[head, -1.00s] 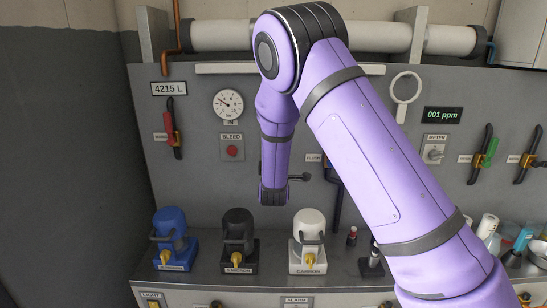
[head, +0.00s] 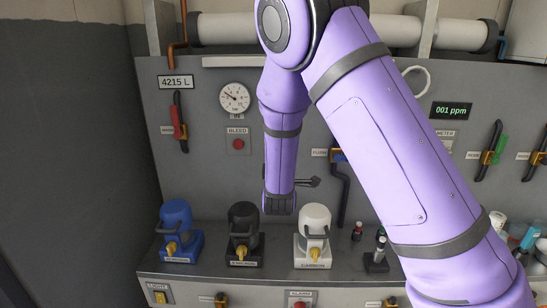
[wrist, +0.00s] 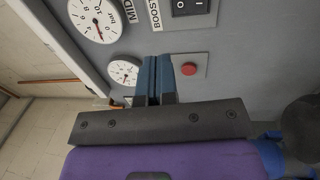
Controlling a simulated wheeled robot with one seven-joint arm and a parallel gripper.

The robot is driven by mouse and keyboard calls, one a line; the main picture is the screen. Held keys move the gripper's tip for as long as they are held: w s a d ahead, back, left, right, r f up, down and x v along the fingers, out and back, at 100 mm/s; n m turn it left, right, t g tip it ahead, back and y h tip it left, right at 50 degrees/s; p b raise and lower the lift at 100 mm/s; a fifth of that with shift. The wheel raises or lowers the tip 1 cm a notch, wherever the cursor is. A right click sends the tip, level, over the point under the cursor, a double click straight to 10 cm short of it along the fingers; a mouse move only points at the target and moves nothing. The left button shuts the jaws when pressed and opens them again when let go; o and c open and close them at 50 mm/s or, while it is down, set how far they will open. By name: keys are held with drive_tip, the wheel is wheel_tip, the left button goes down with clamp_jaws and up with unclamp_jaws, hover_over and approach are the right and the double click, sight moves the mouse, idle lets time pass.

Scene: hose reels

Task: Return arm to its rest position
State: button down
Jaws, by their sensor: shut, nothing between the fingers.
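My purple arm (head: 365,140) rises from the lower right of the head view, bends at the elbow at the top, and its far part (head: 282,150) hangs down in front of the grey panel. In the head view the fingers cannot be made out. In the wrist view my gripper (wrist: 153,78) has its two blue-grey fingers together, with nothing between them. They point toward a grey panel with a red button (wrist: 188,69) and dials, without visible contact.
The wall panel (head: 205,135) carries a gauge (head: 234,98), levers and labels. Blue (head: 176,225), black (head: 243,225) and white (head: 314,225) units stand on the ledge below the arm. Bottles and small items (head: 525,238) crowd the right end. Bare dark wall (head: 70,150) lies left.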

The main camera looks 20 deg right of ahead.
drive_tip(key=s+d+r+m+g+y, duration=0.3)
drive_tip(key=s+r+m+g+y, duration=0.45)
drive_tip(key=s+r, duration=0.55)
drive_tip(key=s+d+r+m+g, duration=0.1)
drive_tip(key=s+d+m+g, duration=0.1)
drive_tip(key=s, duration=1.1)
drive_tip(key=s+d+r+m+g+h, duration=0.1)
drive_tip(key=s+m, duration=0.4)
drive_tip(key=s, duration=0.9)
drive_tip(key=d+r+g, duration=0.1)
drive_tip(key=g, duration=0.1)
drive_tip(key=shift+d+g, duration=0.3)
drive_tip(key=shift+g, duration=0.05)
drive_tip(key=shift+d+h, duration=0.1)
drive_tip(key=shift+h, duration=0.15)
